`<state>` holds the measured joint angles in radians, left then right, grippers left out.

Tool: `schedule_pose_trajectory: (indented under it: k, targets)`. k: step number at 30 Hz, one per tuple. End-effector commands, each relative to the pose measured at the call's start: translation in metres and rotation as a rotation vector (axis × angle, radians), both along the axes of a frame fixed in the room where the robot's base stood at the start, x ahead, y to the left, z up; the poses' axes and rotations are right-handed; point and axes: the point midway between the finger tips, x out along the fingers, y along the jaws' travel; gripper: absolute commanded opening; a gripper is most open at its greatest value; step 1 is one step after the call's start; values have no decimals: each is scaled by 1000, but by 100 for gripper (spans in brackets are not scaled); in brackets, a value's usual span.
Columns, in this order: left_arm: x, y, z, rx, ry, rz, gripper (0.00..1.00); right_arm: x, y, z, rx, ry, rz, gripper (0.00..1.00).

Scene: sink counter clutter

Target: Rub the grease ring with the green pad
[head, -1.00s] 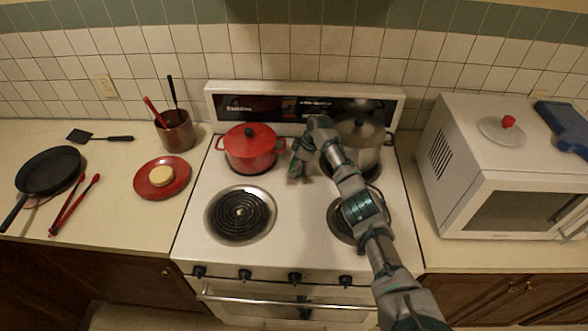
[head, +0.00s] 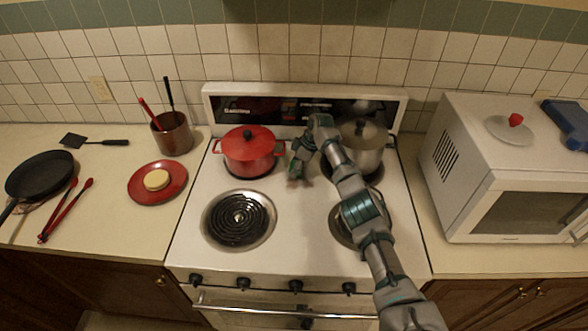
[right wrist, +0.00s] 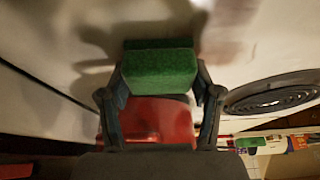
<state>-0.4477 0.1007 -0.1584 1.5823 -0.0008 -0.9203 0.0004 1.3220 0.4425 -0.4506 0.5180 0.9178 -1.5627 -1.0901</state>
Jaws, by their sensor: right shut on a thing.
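My right gripper (head: 296,170) is over the white stove top (head: 290,213), just right of the red pot and left of the steel pot. In the right wrist view, the gripper (right wrist: 160,78) is shut on the green pad (right wrist: 160,68), a thick block between the fingertips. A red surface (right wrist: 158,120) shows between the fingers below the pad; I cannot tell what it belongs to. I cannot make out the grease ring, and the hand and pad may cover it. I cannot tell whether the pad touches the stove. My left gripper is not in view.
The red pot (head: 249,148) and steel pot (head: 366,155) stand close on either side of the hand. The front left burner (head: 239,217) is bare. A red plate (head: 143,191) and utensils are on the left counter; a microwave (head: 468,160) is on the right.

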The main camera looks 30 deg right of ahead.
Motion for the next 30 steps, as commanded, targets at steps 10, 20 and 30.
schedule_pose_trajectory:
  k: [10, 20, 30]
  targets:
    - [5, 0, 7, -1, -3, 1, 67, 0, -1, -3, -2, 4, -1, 31]
    - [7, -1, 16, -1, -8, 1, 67, 0, -1, 14, -1, 2, -1, 31]
    - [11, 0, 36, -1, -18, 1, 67, 1, 0, 53, -1, 0, 1, 31]
